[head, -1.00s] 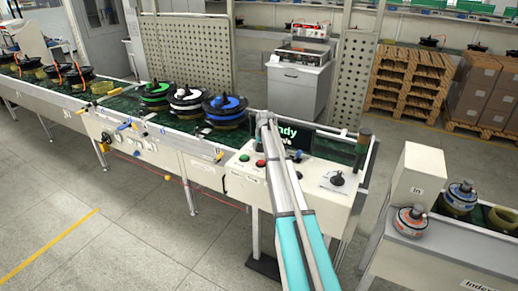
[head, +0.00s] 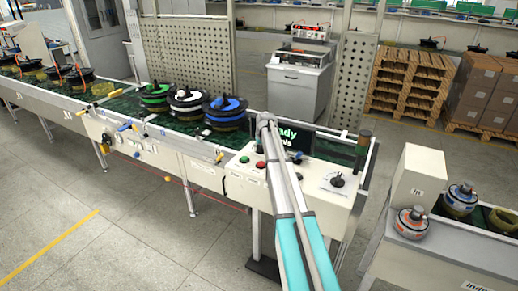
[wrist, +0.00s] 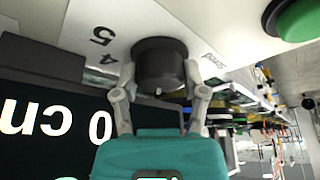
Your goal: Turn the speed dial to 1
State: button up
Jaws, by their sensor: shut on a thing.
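In the wrist view, the black round speed dial (wrist: 160,62) stands on the white panel, with the printed digits 4 and 5 on one side and an upside-down label on the other. My gripper (wrist: 163,82) is shut on the dial, one finger on each side of it. The digit 1 and the dial's pointer cannot be made out. In the head view, my arm reaches over the control panel (head: 240,181) and hides the dial.
A dark display (wrist: 50,115) stands close beside my gripper; its upside-down text includes a 0. A green button (wrist: 297,20) lies on the other side. In the head view, a second black knob (head: 337,181) sits right of my arm, and spools (head: 226,108) stand on the conveyor.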

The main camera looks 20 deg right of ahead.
jog(key=shift+w+n+y, duration=0.15)
jog(key=shift+n+y, duration=0.15)
jog(key=shift+n, duration=0.5)
dwell(0.4)
jog(key=n+y, duration=0.1)
jog(key=n, duration=0.1)
jog(key=shift+n, duration=0.3)
jog(key=shift+n+y, duration=0.6)
jog(key=shift+n, duration=0.9)
jog(key=shift+n+g, duration=0.3)
jog(key=shift+n, duration=0.2)
jog(key=o, duration=0.9)
jog(key=shift+r, duration=0.1)
